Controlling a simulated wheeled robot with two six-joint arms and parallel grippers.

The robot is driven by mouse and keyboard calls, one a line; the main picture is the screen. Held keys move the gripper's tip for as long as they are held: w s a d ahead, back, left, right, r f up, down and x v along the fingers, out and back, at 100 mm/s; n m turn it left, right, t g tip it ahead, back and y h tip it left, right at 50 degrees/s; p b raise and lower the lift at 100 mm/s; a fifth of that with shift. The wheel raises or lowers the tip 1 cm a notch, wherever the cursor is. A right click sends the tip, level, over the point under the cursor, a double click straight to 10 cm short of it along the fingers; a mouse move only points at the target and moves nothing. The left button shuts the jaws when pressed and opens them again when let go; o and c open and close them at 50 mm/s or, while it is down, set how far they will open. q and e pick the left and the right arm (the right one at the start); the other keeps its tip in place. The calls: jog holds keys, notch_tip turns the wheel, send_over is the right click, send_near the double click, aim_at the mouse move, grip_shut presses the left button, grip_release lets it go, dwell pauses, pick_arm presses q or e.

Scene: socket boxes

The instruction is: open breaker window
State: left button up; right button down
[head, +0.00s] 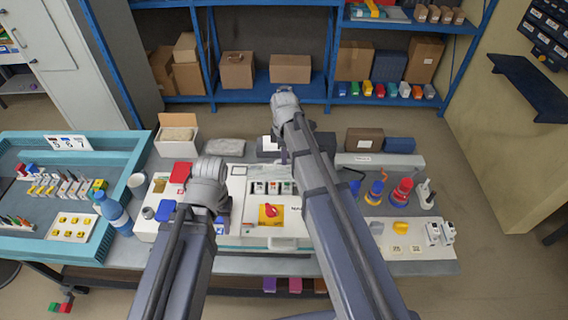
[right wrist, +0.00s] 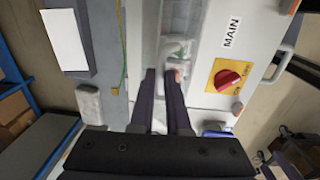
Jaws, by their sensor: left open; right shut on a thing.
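The white breaker box (head: 290,229) stands at the table's middle, with a red rotary switch (head: 270,210) on a yellow plate. Its breaker window (head: 272,187) is a clear panel over a row of breakers. In the right wrist view the clear window (right wrist: 186,35) lies left of the MAIN label and the red switch (right wrist: 228,79). My right gripper (right wrist: 161,75) is shut on the breaker window at its near end; the exact contact is unclear. How far the window is lifted cannot be told. My left gripper (head: 222,212) is open beside the box's left side, mostly hidden by its wrist.
A teal tray (head: 100,141) with small parts and a blue bottle (head: 113,212) are at left. Red and blue parts (head: 402,192) stand on the right panel. A grey block (head: 225,146) and cartons line the table's back. Shelves stand behind.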

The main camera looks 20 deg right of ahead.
jog(key=w+d+f+g+b, duration=0.2)
jog(key=w+g, duration=0.1)
jog(key=w, duration=0.5)
jog(key=shift+d+y, duration=0.15)
jog(key=shift+y, duration=0.25)
jog(key=shift+r, duration=0.1)
jog(key=c, duration=0.9)
grip_release()
jog(key=shift+r, duration=0.1)
jog(key=p+v, duration=0.7)
jog(key=shift+w+r, duration=0.1)
jog(key=shift+r, duration=0.2)
